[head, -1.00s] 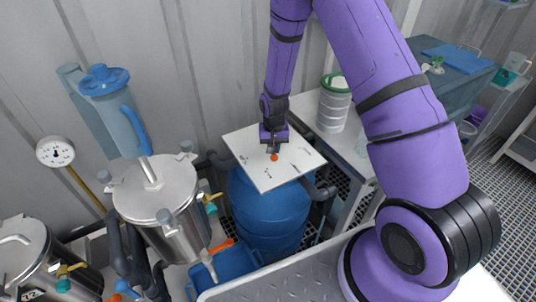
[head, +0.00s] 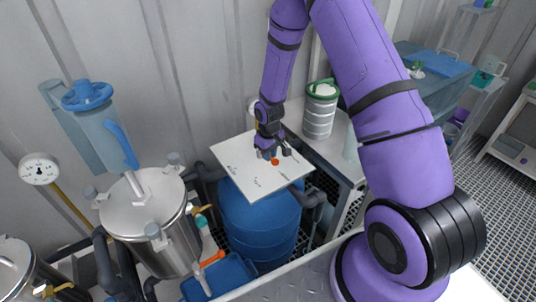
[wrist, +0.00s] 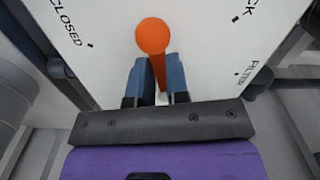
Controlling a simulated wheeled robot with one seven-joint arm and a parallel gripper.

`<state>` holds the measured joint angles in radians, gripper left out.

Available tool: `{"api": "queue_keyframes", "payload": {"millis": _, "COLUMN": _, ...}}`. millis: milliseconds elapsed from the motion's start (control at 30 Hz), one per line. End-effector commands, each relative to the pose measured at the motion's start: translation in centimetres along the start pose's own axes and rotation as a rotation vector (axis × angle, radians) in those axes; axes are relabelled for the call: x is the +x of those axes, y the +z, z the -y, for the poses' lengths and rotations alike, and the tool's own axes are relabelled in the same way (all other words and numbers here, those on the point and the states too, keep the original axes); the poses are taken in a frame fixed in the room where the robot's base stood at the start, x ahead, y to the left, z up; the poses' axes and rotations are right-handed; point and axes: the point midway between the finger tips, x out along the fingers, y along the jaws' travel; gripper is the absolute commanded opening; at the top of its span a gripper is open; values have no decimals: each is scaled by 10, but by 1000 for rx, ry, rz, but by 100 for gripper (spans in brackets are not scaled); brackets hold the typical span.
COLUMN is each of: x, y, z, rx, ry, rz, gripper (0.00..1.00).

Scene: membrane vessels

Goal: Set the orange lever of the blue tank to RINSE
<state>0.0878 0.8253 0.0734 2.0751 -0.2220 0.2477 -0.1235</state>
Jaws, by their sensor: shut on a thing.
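The blue tank (head: 255,222) stands in the middle of the head view under a square white plate (head: 232,155) with small dark labels. The orange lever (head: 275,162) shows there as a small orange knob by my gripper (head: 273,153). In the wrist view the lever's round knob (wrist: 153,36) stands just beyond the fingertips, and its orange bar runs back between them. My gripper (wrist: 156,70) is shut on this bar. The plate (wrist: 110,25) reads CLOSED at upper left, FILTER at right and a word ending in CK at upper right. I cannot make out RINSE.
A steel vessel (head: 150,215) with a blue-capped filter housing (head: 100,120) stands to the left. A grey-topped bench with a green-lidded jar (head: 320,110) is close on the right. Dark pipes flank the tank.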

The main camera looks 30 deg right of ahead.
Motion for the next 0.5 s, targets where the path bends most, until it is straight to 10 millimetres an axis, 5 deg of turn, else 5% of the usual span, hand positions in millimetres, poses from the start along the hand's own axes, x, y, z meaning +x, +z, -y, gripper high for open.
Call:
{"api": "queue_keyframes", "payload": {"millis": 433, "x": 0, "y": 1, "z": 0, "rx": -8, "ry": 0, "rz": 2, "gripper": 0}}
{"api": "queue_keyframes", "payload": {"millis": 467, "x": 0, "y": 1, "z": 0, "rx": -8, "ry": 0, "rz": 2, "gripper": 22}}
{"api": "queue_keyframes", "payload": {"millis": 500, "x": 0, "y": 1, "z": 0, "rx": -8, "ry": 0, "rz": 2, "gripper": 32}}
